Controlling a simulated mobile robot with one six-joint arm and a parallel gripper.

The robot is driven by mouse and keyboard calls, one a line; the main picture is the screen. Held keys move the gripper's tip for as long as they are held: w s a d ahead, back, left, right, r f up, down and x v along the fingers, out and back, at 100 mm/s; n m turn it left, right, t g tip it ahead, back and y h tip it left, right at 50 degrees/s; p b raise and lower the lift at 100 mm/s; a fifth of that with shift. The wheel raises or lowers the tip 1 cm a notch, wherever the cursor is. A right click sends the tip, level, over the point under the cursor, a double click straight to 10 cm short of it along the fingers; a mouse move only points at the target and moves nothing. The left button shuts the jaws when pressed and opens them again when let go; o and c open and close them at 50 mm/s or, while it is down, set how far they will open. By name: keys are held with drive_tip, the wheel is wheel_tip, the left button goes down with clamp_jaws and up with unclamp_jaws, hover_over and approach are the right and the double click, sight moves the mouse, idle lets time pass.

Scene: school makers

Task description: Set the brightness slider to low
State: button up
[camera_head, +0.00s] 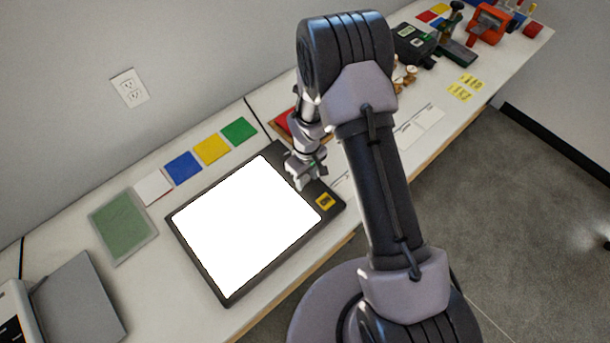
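A flat light pad with a dark frame (222,296) and a bright white glowing panel (247,222) lies on the bench, tilted in the picture. At the right end of its frame is a small yellow-marked control (325,201). I cannot make out a slider knob or its setting at this size. My gripper (309,185) is low over the right part of the pad's frame, just up and left of the yellow-marked control. Its fingers point down and look small and dark; I cannot tell whether they touch the pad or whether they are open.
A green translucent sheet (122,226) lies left. Yellow number cards (466,86) and an orange tool (487,24) are far right.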

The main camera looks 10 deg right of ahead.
drive_tip(key=shift+o, duration=0.2)
drive_tip(key=shift+w+r, duration=0.1)
drive_tip(key=shift+r, duration=0.35)
wheel_tip(320, 180, up, 17)
drive_tip(key=p, duration=0.3)
drive_tip(key=shift+f+p, duration=0.2)
drive_tip(key=shift+p, duration=0.1)
wheel_tip(320, 180, up, 5)
drive_tip(key=m+t+b, duration=0.1)
drive_tip(key=m+b, duration=0.1)
drive_tip(key=b, duration=0.2)
hover_over(306, 178)
drive_tip(key=s+d, duration=0.1)
drive_tip(key=s+d+r+m+t+y+b, duration=0.1)
drive_tip(key=s+d+r+m+t+b, duration=0.1)
drive_tip(key=s+r+m+b, duration=0.45)
drive_tip(key=s+m+t+y+b, duration=0.1)
drive_tip(key=s+m+t+b, duration=0.1)
drive_tip(key=s, duration=1.1)
drive_tip(key=shift+s+d+r+m+t+b, duration=0.15)
drive_tip(key=shift+s+r+m+t+b, duration=0.15)
drive_tip(key=shift+s+m+t+b, duration=0.15)
drive_tip(key=shift+w, duration=0.1)
